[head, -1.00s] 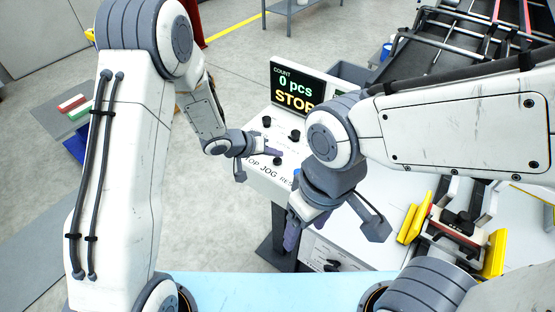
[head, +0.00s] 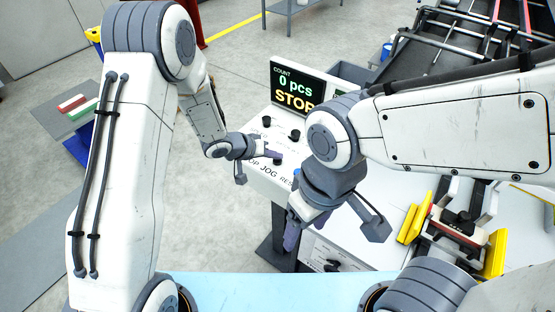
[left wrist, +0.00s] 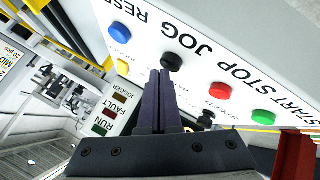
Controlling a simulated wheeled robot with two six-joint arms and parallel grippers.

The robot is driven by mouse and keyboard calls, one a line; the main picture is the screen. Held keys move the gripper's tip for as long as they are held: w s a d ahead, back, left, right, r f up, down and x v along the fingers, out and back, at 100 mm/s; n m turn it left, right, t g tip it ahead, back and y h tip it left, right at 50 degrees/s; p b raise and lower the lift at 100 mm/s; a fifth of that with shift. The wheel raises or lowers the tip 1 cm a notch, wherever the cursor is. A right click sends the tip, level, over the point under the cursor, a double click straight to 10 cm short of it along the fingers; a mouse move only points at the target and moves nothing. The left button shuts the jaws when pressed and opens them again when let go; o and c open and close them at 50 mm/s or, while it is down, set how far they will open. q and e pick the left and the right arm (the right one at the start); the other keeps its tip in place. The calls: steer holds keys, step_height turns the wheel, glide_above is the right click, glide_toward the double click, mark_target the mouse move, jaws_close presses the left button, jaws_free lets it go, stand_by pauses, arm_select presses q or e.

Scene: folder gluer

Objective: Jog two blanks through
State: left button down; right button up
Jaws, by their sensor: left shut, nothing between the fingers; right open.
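The control panel (head: 262,180) carries a black JOG button (left wrist: 171,62) between the blue reset button (left wrist: 120,32) and the red stop button (left wrist: 220,91). A green start button (left wrist: 263,117) is farther along. My left gripper (head: 274,156) is shut and empty, its fingertips at the JOG button; I cannot tell whether they touch it. The fingers (left wrist: 160,75) point at that button in the left wrist view. The display (head: 297,88) reads "0 pcs" and "STOP". My right gripper (head: 335,230) is open and empty in front of the panel. A blank stack (head: 459,233) sits between yellow guides (head: 496,254).
The folder gluer's belts (head: 470,45) run at the back right. Run, fault and jogger lamps (left wrist: 113,112) show in the left wrist view. Red and green pieces (head: 72,104) lie on a grey surface at the left. Open floor lies behind my left arm.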

mark_target(275, 162)
arm_select(q)
steer(key=shift+f, duration=0.35)
arm_select(e)
steer(key=shift+f, duration=0.1)
arm_select(q)
steer(key=shift+r, duration=0.1)
stand_by(0.4)
steer(key=shift+r+p, duration=0.8)
steer(key=shift+p, duration=0.15)
arm_select(e)
steer(key=shift+r, duration=1.05)
arm_select(q)
step_height(275, 162, up, 5)
steer(key=p, duration=0.5)
steer(key=shift+r+p, duration=0.1)
steer(key=shift+p, duration=0.25)
arm_select(e)
step_height(275, 162, up, 6)
steer(key=shift+f, duration=0.25)
jaws_close()
